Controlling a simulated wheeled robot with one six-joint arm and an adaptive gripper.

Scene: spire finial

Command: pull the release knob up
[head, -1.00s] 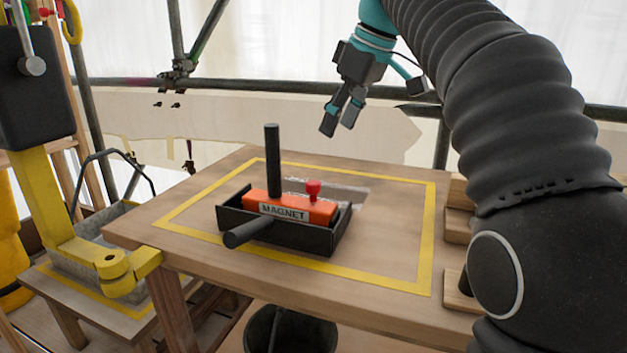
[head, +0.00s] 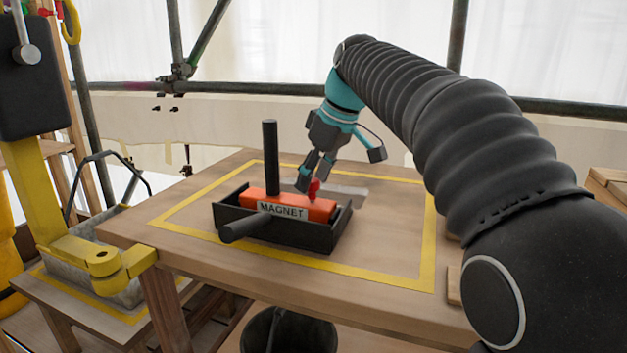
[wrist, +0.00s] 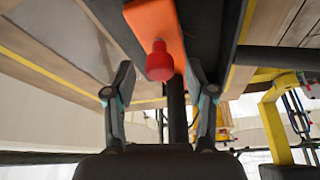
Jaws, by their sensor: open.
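The release knob (head: 313,189) is small and red and stands on the right end of the orange magnet block (head: 262,203), which carries a MAGNET label. The block sits in a black tray (head: 330,240) on the wooden table. My gripper (head: 314,181) is open, with its fingers pointing down beside the knob, close to it. In the wrist view the red knob (wrist: 160,62) appears between and a little beyond the two spread fingertips (wrist: 158,90). I see no contact between fingers and knob.
A black upright post (head: 271,158) rises from the block's left part, and a black handle (head: 245,228) sticks out at the front. Yellow tape (head: 360,276) frames the tabletop. A yellow bracket (head: 105,262) meets the table's left edge. Free table lies right of the tray.

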